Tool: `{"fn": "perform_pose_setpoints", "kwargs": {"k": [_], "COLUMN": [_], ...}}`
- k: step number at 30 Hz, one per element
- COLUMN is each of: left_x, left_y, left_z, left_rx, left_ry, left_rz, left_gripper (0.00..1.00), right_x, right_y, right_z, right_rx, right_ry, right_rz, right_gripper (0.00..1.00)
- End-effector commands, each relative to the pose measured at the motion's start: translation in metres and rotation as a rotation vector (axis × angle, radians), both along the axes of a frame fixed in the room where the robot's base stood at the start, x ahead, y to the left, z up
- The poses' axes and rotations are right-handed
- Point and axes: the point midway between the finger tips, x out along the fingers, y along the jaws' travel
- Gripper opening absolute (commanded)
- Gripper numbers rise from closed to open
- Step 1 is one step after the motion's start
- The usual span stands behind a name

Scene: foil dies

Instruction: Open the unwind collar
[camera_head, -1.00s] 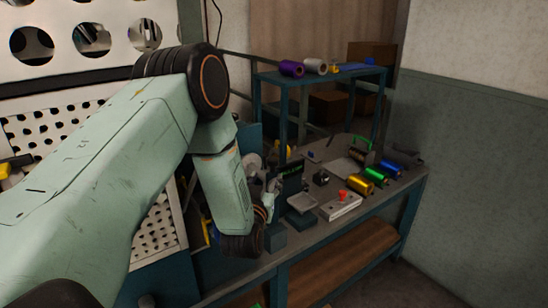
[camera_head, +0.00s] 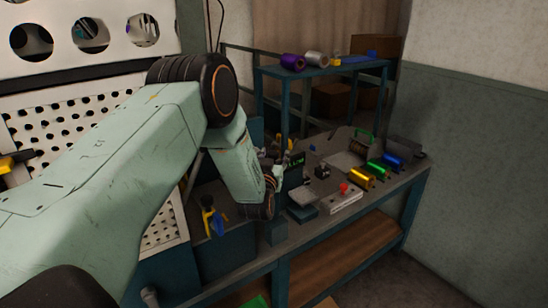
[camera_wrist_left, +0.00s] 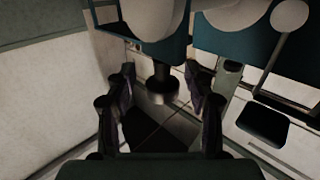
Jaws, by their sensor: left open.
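My left gripper (camera_wrist_left: 160,88) is open, its two dark fingers spread apart in the left wrist view. Between and just beyond the fingertips is a short dark post with a round metallic end (camera_wrist_left: 160,87), which looks like the unwind collar. I cannot tell whether the collar is open or shut, and the fingers appear apart from it. In the head view my left arm reaches in from the left to the bench machine with a small green display (camera_head: 297,160). My wrist hides much of the gripper and the collar there. My right gripper is not in view.
The workbench (camera_head: 335,240) carries gold (camera_head: 361,179), green (camera_head: 377,171) and blue (camera_head: 393,161) foil rolls and a control box with a red button (camera_head: 344,188). A raised shelf (camera_head: 330,69) holds a purple roll (camera_head: 292,62) and a silver roll (camera_head: 315,58).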

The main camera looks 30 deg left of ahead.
Motion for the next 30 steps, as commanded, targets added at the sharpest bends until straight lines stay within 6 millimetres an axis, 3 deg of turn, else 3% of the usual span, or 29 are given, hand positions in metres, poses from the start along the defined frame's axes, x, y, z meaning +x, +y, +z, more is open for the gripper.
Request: {"fn": "perform_pose_setpoints", "kwargs": {"k": [4, 22, 30], "left_x": [-0.0004, -0.0006, -0.001], "left_y": [0.0003, -0.0001, 0.0001], "left_z": [-0.0003, -0.0007, -0.0015], "left_rx": [0.0, -0.001, -0.002], "left_ry": [0.001, 0.002, 0.004], "left_rz": [0.001, 0.0, 0.0], "left_gripper": [0.52, 0.01, 0.0], "right_x": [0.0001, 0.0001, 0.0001], "right_y": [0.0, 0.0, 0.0], "right_z": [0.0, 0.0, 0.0], "right_rx": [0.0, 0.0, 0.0], "right_ry": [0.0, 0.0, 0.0], "right_rz": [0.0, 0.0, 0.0], "right_gripper": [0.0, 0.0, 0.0]}}
